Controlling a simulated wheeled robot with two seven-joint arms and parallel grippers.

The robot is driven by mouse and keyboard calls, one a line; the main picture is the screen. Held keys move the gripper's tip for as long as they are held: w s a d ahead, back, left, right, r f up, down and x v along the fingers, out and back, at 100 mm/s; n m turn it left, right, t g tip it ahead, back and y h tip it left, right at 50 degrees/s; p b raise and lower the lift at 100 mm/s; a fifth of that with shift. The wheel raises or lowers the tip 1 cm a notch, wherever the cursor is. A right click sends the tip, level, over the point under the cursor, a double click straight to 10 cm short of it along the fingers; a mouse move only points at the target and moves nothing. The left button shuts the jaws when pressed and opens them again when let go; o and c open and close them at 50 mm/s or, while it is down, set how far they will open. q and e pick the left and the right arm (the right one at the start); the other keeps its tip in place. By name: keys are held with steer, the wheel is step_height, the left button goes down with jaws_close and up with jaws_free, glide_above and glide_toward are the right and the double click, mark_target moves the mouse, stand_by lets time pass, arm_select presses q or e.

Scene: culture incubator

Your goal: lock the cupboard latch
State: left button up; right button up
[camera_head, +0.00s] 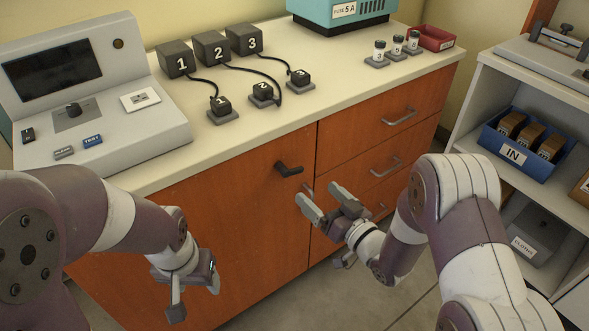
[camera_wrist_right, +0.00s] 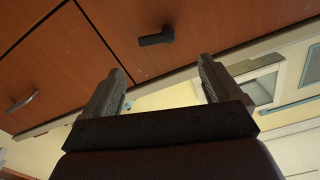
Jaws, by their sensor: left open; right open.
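The cupboard latch (camera_head: 288,169) is a small black lever near the top right corner of the orange-brown cupboard door (camera_head: 215,235). Its arm lies roughly level, pointing right toward the drawers. My right gripper (camera_head: 318,193) is open and empty, in front of the cupboard, below and right of the latch in the head view. In the right wrist view, the latch (camera_wrist_right: 156,37) shows beyond the open fingertips (camera_wrist_right: 162,68), apart from them. My left gripper (camera_head: 195,297) is open and empty, low in front of the door, well left of the latch.
Drawers with grey handles (camera_head: 399,118) are right of the door. The countertop (camera_head: 330,95) above holds a control console (camera_head: 90,90), numbered black blocks with cables, and small vials. A shelf unit (camera_head: 478,105) with a blue bin (camera_head: 488,140) stands at the right.

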mark_target(295, 171)
steer(key=b+x, duration=0.2)
steer(key=x, duration=0.9)
steer(key=shift+w+f, duration=0.1)
steer(key=shift+w, duration=0.05)
steer(key=shift+c, duration=0.3)
